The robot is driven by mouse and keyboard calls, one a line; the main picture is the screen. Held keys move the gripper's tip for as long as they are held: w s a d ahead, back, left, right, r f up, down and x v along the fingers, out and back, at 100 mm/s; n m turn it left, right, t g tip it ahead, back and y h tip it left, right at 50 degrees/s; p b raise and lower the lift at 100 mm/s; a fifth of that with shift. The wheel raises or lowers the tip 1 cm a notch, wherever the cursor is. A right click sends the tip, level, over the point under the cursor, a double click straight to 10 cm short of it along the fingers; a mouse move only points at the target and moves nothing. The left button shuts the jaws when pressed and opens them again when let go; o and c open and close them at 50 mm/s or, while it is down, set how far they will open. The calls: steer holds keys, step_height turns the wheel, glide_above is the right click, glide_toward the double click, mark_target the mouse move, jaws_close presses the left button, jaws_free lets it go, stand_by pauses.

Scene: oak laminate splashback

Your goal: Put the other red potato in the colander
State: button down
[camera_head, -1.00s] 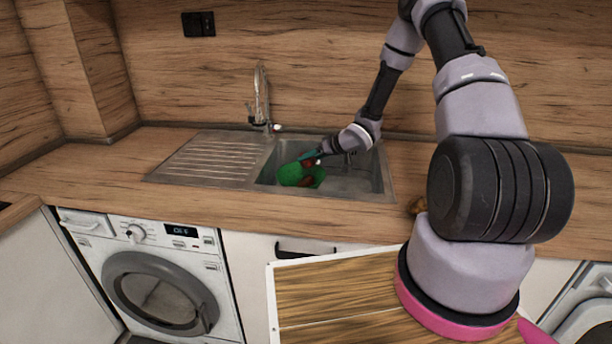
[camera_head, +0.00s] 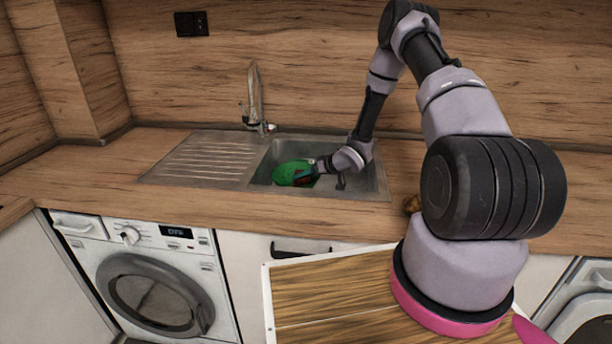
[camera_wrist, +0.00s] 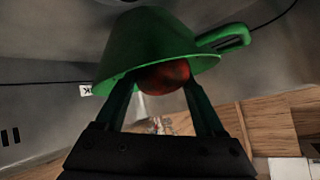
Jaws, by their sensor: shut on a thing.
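The green colander (camera_head: 286,173) sits in the sink basin. In the wrist view the colander (camera_wrist: 150,42) appears with its rim towards my gripper and its handle at the right. My gripper (camera_wrist: 162,82) is shut on a red potato (camera_wrist: 166,76), with one finger on each side of it. The potato is at the colander's mouth, partly inside the rim. In the head view my gripper (camera_head: 310,172) reaches down into the colander's right side and hides much of its inside. A dark red patch shows there, too small to tell apart.
The metal sink (camera_head: 372,188) has a drainboard (camera_head: 205,160) on its left and a tap (camera_head: 256,105) behind. A brown object (camera_head: 412,204) lies on the counter, partly hidden by my arm. A wooden board (camera_head: 330,295) is in front.

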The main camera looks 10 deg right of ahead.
steer(key=shift+f, duration=0.35)
jaws_free()
